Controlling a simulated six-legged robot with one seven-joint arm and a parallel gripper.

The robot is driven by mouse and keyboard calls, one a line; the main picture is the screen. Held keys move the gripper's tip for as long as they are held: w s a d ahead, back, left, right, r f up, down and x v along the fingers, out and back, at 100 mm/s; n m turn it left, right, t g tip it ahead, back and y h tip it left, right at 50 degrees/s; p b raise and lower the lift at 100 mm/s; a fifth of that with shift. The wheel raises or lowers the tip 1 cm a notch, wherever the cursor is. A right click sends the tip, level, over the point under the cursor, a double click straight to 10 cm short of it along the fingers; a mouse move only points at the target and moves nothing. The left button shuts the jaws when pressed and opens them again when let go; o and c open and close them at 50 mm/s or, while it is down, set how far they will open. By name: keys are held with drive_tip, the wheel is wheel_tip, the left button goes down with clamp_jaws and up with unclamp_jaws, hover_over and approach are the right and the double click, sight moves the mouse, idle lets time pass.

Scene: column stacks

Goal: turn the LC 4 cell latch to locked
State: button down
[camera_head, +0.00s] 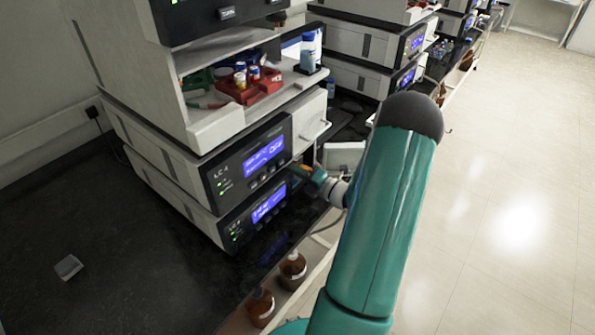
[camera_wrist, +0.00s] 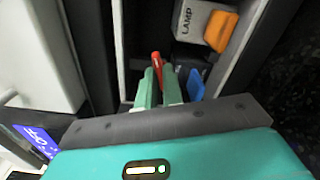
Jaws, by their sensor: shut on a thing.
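The LC 4 module (camera_head: 205,181) has a lit blue display and sits in the stack on the dark bench. In the wrist view, a red latch lever (camera_wrist: 156,60) stands upright in an open compartment. My gripper (camera_wrist: 159,82) is shut on the red latch, with its two pale green fingers on either side of it. The lever's lower part is hidden between the fingers. In the head view my gripper (camera_head: 312,177) is at the module's front right side, and the latch cannot be made out there.
The compartment also holds a grey block marked LAMP (camera_wrist: 192,20), an orange tab (camera_wrist: 220,31) and a blue tab (camera_wrist: 196,84). Brown bottles (camera_head: 292,270) stand below the bench edge. A red rack with vials (camera_head: 249,84) sits on the shelf above. The floor at right is clear.

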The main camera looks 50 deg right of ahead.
drive_tip(key=n, duration=1.3)
drive_tip(key=shift+n, duration=0.4)
idle(0.3)
drive_tip(key=c, duration=1.5)
unclamp_jaws()
drive_tip(key=shift+w, duration=0.1)
drive_tip(key=shift+c, duration=0.2)
drive_tip(key=s+d, duration=0.1)
drive_tip(key=s, duration=1.3)
